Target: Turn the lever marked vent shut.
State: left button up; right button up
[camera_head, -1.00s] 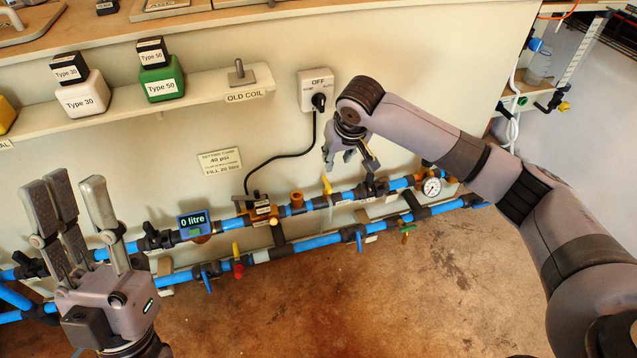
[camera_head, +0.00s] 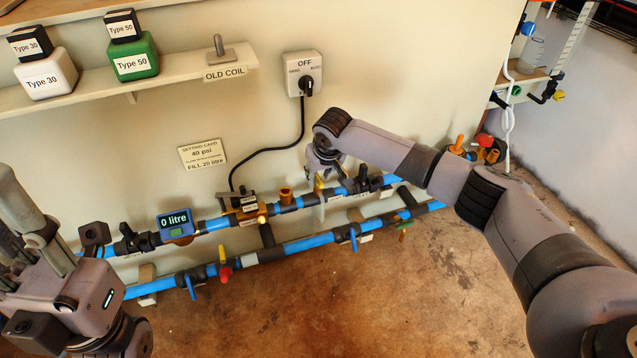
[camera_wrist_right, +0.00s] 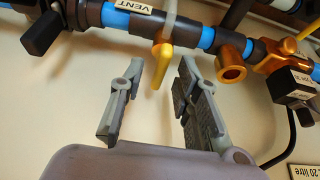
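The yellow vent lever (camera_wrist_right: 162,62) hangs from the upper blue pipe, beside a VENT label (camera_wrist_right: 140,8), in the right wrist view. It points down towards my right gripper. My right gripper (camera_wrist_right: 157,88) is open, its fingers apart on either side of the lever's lower end, with no contact visible. In the head view the right gripper (camera_head: 323,163) is just above the yellow lever (camera_head: 319,183), partly hiding it. My left gripper (camera_head: 22,212) is at the left edge, partly cut off; only part of its fingers shows, far from the lever.
A brass stub (camera_wrist_right: 231,70) and a brass valve (camera_wrist_right: 279,57) sit beside the lever. A lower blue pipe carries a red handle (camera_head: 225,273) and a blue handle (camera_head: 353,239). A black cable (camera_head: 270,158) runs down from the OFF switch (camera_head: 303,72). Floor in front is clear.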

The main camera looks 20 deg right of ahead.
jog(key=shift+w+f, duration=0.25)
jog(key=shift+f, duration=0.3)
jog(key=shift+c, duration=0.4)
grip_shut()
